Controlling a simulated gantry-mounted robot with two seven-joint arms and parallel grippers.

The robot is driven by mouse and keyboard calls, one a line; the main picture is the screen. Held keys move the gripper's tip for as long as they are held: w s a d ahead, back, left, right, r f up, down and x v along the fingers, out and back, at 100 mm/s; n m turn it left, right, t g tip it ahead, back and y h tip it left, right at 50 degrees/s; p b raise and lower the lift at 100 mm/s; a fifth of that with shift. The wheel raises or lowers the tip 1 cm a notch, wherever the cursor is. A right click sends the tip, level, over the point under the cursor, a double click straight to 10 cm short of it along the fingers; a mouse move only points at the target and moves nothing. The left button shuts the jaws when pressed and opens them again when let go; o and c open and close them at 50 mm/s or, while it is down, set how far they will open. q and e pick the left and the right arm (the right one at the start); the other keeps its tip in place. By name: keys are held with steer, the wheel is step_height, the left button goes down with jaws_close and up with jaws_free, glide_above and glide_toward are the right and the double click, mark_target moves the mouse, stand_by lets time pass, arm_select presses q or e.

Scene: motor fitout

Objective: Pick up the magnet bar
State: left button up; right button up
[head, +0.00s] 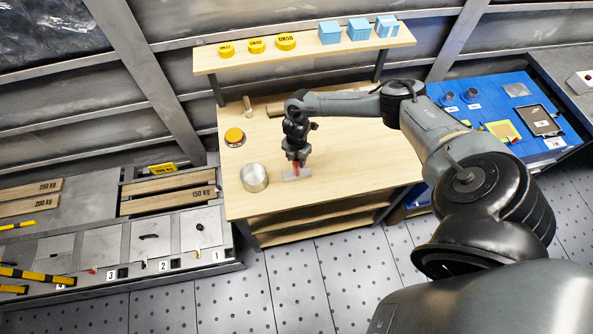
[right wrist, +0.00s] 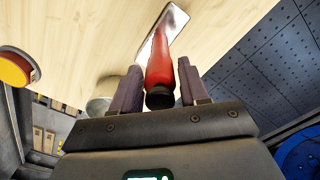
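The magnet bar has a red handle (head: 296,168) and a flat metal plate (head: 298,176) lying on the wooden bench. In the right wrist view the red handle (right wrist: 160,62) runs up between the fingers, its black end towards the camera, and the shiny plate (right wrist: 172,20) shows beyond it. My right gripper (head: 297,160) points down over the bar. In the right wrist view its two dark fingers (right wrist: 158,78) stand on either side of the handle with a small gap on each side. My left gripper is not in view.
A metal cup (head: 254,177) stands just left of the bar. A yellow-topped round thing (head: 235,137) is farther back left. A wooden-handled tool (head: 248,107) lies at the back. A shelf (head: 305,51) with yellow discs and blue boxes overhangs the bench's rear. The bench's front right is clear.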

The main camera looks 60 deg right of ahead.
jaws_close()
steer(key=shift+r, duration=0.15)
stand_by(0.4)
steer(key=shift+r, duration=1.7)
steer(key=shift+s+d+r, duration=0.1)
steer(key=shift+d+r, duration=0.05)
steer(key=shift+r, duration=0.1)
steer(key=s+d+r+b, duration=0.2)
steer(key=s+d+r, duration=0.4)
steer(key=s+d, duration=0.1)
steer(key=shift+s+d+r, duration=0.25)
steer(key=shift+d+r, duration=0.15)
steer(key=shift+d, duration=0.3)
